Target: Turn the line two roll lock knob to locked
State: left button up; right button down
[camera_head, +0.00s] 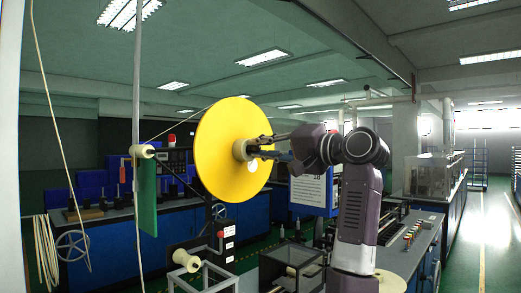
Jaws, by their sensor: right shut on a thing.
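A large yellow roll (213,150) stands upright on its spindle in the middle of the view. A pale round hub or knob (239,150) sits at the centre of its face. My right gripper (249,149) is at this hub, with its fingers shut on it. The fingers and wrist cover part of the hub, so its locked or unlocked marking cannot be read. My left gripper is not in view.
A tape strand runs from the roll to a small roller (142,151) near a green panel (147,205). A white sign (308,187) stands behind my arm. Below are a dark stand with a pale roller (187,261) and open frames.

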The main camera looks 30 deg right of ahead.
jog(key=m, duration=0.4)
jog(key=shift+m, duration=1.5)
jog(key=c, duration=1.9)
grip_release()
jog(key=shift+d, duration=0.1)
jog(key=shift+s, duration=0.1)
jog(key=v, duration=1.2)
